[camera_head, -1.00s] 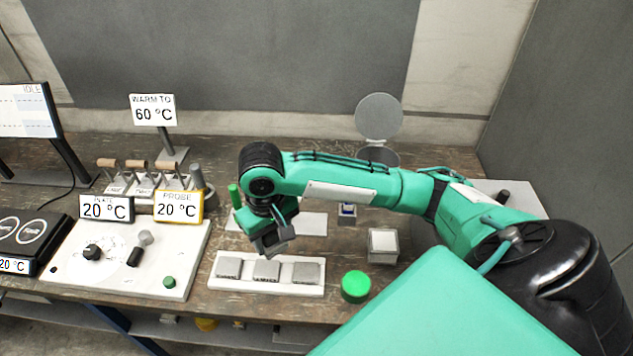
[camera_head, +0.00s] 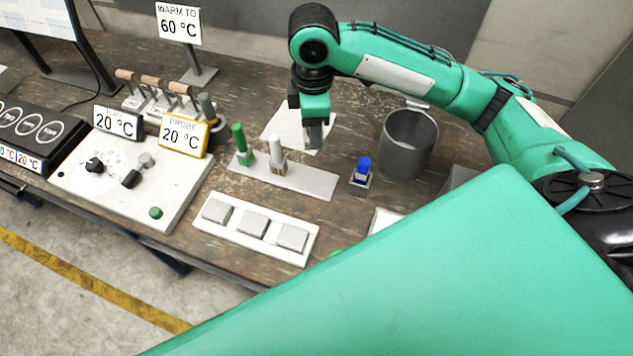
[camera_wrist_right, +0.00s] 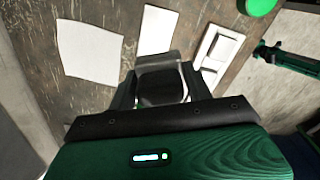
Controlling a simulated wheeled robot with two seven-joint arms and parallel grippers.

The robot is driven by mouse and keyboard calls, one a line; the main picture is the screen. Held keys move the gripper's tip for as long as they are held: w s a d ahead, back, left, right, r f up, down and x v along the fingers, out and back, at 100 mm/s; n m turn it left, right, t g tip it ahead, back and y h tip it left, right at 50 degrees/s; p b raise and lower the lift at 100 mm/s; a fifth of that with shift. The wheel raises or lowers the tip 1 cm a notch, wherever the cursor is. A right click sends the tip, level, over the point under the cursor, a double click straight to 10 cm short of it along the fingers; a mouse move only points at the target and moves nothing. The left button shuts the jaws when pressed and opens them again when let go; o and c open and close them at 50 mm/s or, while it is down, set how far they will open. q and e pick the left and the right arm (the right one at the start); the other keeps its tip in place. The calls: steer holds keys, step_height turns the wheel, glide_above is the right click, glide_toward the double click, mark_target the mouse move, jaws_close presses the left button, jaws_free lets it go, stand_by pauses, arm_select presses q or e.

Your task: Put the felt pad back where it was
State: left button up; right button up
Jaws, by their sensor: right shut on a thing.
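My right gripper (camera_head: 313,137) is above the white sheet (camera_head: 283,120) at the back of the bench, behind the green and white pegs. It is shut on a grey thing (camera_wrist_right: 160,68), seen between the fingers in the wrist view. The fingers hide most of it, so I cannot tell for sure that it is the felt pad. Three light grey square pads (camera_head: 253,223) sit in a row on a white tray (camera_head: 228,238) near the front edge. My left gripper is not in view.
A rack with a green peg (camera_head: 240,140) and a white peg (camera_head: 277,150) stands in front of the gripper. A blue-topped block (camera_head: 362,170) and a grey cylinder (camera_head: 408,145) are to the right. A control panel (camera_head: 110,190) is at left. My arm hides the lower right.

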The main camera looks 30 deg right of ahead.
steer(key=shift+w+r+n, duration=0.1)
steer(key=shift+r+n, duration=0.3)
steer(key=shift+n, duration=0.7)
steer(key=n, duration=0.1)
steer(key=r+n+b, duration=0.1)
steer(key=n, duration=0.1)
steer(key=shift+w+d, duration=0.1)
steer(key=shift+d, duration=0.2)
steer(key=shift+d+r+n, duration=0.15)
steer(key=shift+r+n, duration=0.3)
steer(key=shift+n, duration=0.75)
steer(key=shift+r+n, duration=0.15)
steer(key=shift+n, duration=0.25)
steer(key=shift+f, duration=0.2)
step_height(320, 180, down, 20)
steer(key=p, duration=0.2)
steer(key=shift+r+p, duration=0.25)
steer(key=shift+p, duration=0.15)
steer(key=o, duration=0.9)
steer(key=shift+f, duration=0.15)
steer(key=shift+o, duration=0.2)
